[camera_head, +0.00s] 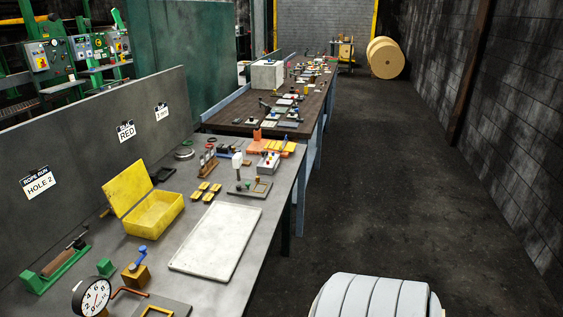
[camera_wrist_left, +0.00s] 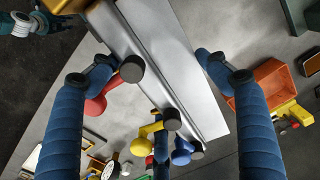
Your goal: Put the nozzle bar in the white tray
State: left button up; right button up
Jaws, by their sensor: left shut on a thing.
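The white tray (camera_head: 216,240) is a shallow, empty rectangle lying flat on the near grey workbench in the head view. The nozzle bar (camera_wrist_left: 172,45) shows in the left wrist view as a long silver bar. Red, yellow and blue fittings with black round ends sit along one side of it. My left gripper (camera_wrist_left: 155,58) has its blue fingers on both sides of the bar and is shut on it. One end of the bar is hidden at the top edge of that view. Neither gripper, nor the bar, shows in the head view.
A yellow open-lidded box (camera_head: 154,213) stands left of the tray. A blue-handled valve block (camera_head: 137,272) and a dial gauge (camera_head: 92,297) are nearer. A stand with a white top (camera_head: 240,175) is behind the tray. An orange bin (camera_wrist_left: 262,88) shows in the wrist view.

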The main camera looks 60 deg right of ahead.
aim_at(218, 235)
jog(key=i+l+z, duration=0.1)
jog(key=l+z, duration=0.35)
jog(key=i+l+z, duration=0.1)
jog(key=z, duration=0.35)
jog(key=i+l+z, duration=0.2)
jog(key=l+z, duration=0.25)
jog(key=i+l, duration=0.5)
jog(key=i+j, duration=0.05)
jog(key=i, duration=0.05)
